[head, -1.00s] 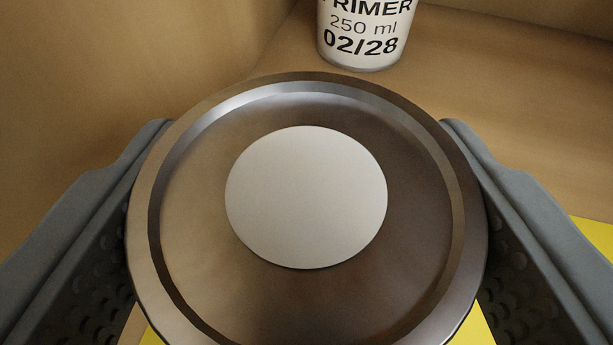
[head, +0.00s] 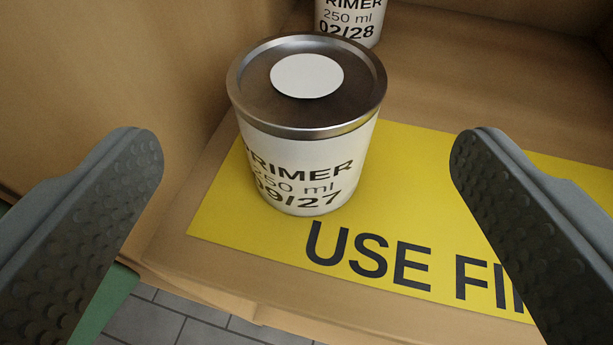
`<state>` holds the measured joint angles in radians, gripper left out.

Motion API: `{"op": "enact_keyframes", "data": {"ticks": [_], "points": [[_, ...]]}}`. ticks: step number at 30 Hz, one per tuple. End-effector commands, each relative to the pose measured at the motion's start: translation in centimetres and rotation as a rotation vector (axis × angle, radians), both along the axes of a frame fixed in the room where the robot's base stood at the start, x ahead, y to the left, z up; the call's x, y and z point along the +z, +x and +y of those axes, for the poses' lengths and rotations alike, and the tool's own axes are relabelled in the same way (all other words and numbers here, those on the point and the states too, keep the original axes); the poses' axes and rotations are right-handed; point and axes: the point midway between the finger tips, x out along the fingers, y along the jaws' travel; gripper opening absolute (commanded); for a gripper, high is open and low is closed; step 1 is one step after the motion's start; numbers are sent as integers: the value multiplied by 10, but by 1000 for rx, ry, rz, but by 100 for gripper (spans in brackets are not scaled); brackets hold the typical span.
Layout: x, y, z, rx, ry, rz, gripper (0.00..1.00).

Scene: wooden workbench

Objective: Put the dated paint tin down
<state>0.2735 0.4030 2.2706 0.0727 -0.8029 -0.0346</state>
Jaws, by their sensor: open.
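The dated paint tin (head: 305,165) stands upright on the left part of a yellow mat (head: 415,190) lettered "USE FI…", the rest of the lettering being hidden by a finger. The tin is white with a metal lid and a pale round disc on top. Its label reads "PRIMER 250 ml" and a date that looks like 09/27. My gripper (head: 308,160) is open and empty. Its two fingers are wide apart, nearer the camera than the tin, and neither touches it.
A second primer tin (head: 348,22), dated 02/28, stands behind on the wooden shelf (head: 470,80). A wooden wall (head: 100,80) rises close on the left. The shelf's front edge is below, with grey floor tiles (head: 180,320) beyond. The mat's right side looks clear.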

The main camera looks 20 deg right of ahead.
Motion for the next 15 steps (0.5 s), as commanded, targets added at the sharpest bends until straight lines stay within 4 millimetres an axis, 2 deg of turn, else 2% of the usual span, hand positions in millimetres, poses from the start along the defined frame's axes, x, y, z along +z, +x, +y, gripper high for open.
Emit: {"op": "enact_keyframes", "data": {"ticks": [6,15], "points": [[9,-25,9,0,0,-1,87],[11,-34,12,0,0,0,87]]}}
